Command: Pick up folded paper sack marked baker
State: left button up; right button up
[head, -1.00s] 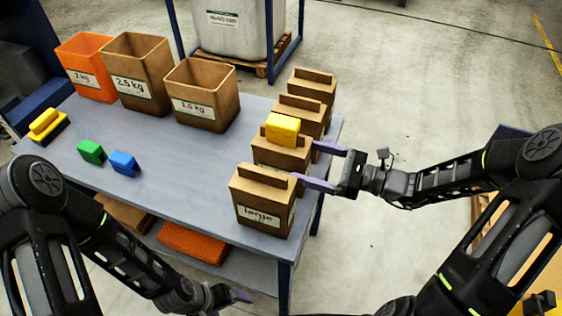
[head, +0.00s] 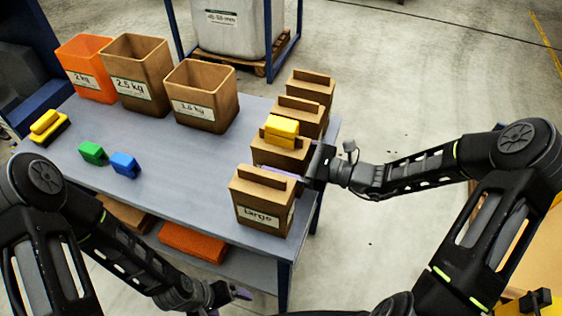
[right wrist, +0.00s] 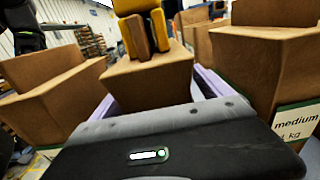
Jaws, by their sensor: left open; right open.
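Several folded brown paper sacks stand in a row along the table's right edge. I cannot read "baker" on any of them. The second sack from the front (head: 278,153) carries a yellow block (head: 281,131) on top, and its label is hidden. My right gripper (head: 292,163) is open around this sack, with a purple finger on either side in the right wrist view (right wrist: 158,98). The front sack (head: 263,203) reads "Large". A sack marked "medium" (right wrist: 262,75) stands at right in the right wrist view. My left gripper (head: 240,293) is open and empty below the table's front edge.
Three open bins, an orange one (head: 86,66) and two brown ones (head: 136,74) (head: 201,93), stand at the table's back left. Green (head: 93,152), blue (head: 125,164) and yellow-black blocks (head: 48,126) lie at left. The table middle (head: 185,180) is clear.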

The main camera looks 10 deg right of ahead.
jog(key=shift+c, duration=0.6)
grip_shut()
jog(key=shift+r, duration=0.1)
dwell(0.8)
